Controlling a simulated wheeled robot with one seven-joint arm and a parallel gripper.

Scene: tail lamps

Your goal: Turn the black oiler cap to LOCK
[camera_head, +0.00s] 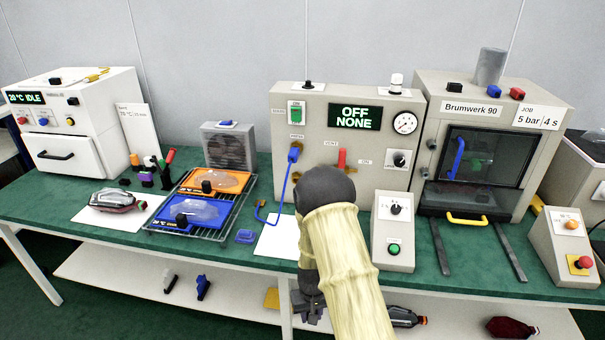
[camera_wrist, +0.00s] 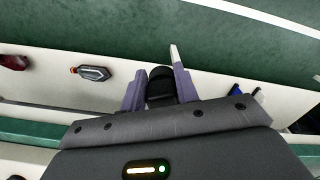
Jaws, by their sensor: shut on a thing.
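My gripper (camera_head: 312,308) hangs low at the front edge of the green bench, partly hidden behind my own forearm in the head view. In the wrist view, its two purple-grey fingers (camera_wrist: 160,90) are shut on a black, rounded thing (camera_wrist: 160,84). This looks like the black oiler cap, but no LOCK mark or lettering shows, so I cannot tell its turn position. What the cap sits on is hidden.
The lower shelf (camera_head: 130,283) holds dark lamps (camera_head: 512,327) and blue and black pieces (camera_head: 203,287). On the bench stand the press (camera_head: 480,95), the tester reading OFF NONE (camera_head: 290,180), a rack with orange and blue trays (camera_head: 230,180), and a button box (camera_head: 393,258).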

